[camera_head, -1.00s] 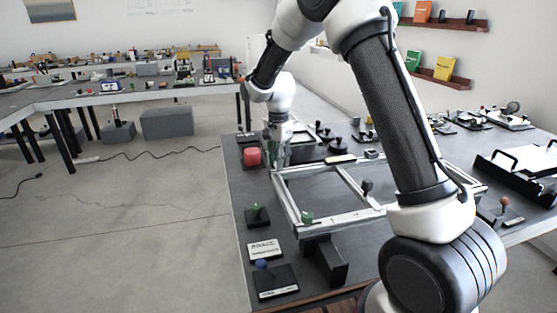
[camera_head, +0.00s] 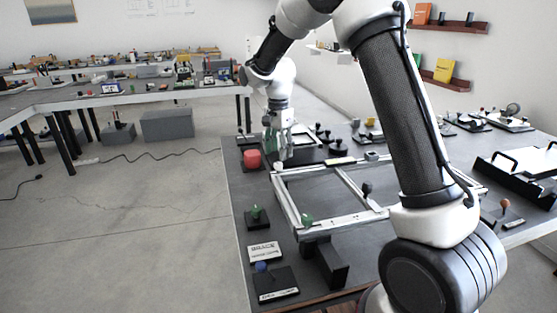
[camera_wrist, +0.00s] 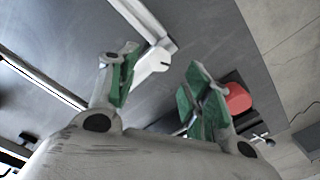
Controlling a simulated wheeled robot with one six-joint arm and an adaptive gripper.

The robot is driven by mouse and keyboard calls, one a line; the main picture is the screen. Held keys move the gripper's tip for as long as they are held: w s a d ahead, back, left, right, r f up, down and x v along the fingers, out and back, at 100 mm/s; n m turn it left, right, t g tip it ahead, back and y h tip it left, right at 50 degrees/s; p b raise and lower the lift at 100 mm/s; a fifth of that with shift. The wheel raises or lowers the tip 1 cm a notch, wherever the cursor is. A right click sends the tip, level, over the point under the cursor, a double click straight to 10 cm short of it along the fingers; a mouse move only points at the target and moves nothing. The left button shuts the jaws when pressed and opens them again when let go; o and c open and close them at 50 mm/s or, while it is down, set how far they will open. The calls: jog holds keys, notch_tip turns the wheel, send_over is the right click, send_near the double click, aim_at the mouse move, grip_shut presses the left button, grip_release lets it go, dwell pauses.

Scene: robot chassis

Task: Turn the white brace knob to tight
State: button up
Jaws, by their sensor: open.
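A white knob (camera_head: 278,166) sits at the far left corner of the pale metal frame (camera_head: 285,207) on the table. In the wrist view a white knob (camera_wrist: 152,66) shows at the end of the white rail, between my spread fingers and beyond their tips. My gripper (camera_head: 278,145) is just above and behind the knob in the head view. In the wrist view my gripper (camera_wrist: 160,78) has its green-padded fingers apart with nothing between them in its hold. I cannot read a tight mark on the knob.
A red block-like knob (camera_head: 251,158) stands close left of my gripper. Green knobs (camera_head: 257,211), a black knob (camera_head: 367,187) and a BRACE label (camera_head: 264,250) are around the frame. A black tray with handles (camera_head: 515,175) is at the right. Floor is open at the left.

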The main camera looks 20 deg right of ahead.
aim_at(279, 164)
notch_tip(279, 164, up, 7)
jog(key=shift+r, duration=0.2)
dwell(0.3)
jog(key=s+d+r+n+t, duration=0.1)
jog(key=s+d+n, duration=0.3)
jog(key=s, duration=0.8)
jog(key=s+d+r+n+t, duration=0.2)
jog(key=s+d+r+n, duration=0.2)
jog(key=s, duration=0.8)
jog(key=s+d+r+n+t, duration=0.1)
jog(key=s+d+n, duration=0.3)
jog(key=s, duration=0.7)
jog(key=shift+s+d+r, duration=0.4)
jog(key=shift+d+r, duration=0.25)
jog(key=shift+d, duration=0.65)
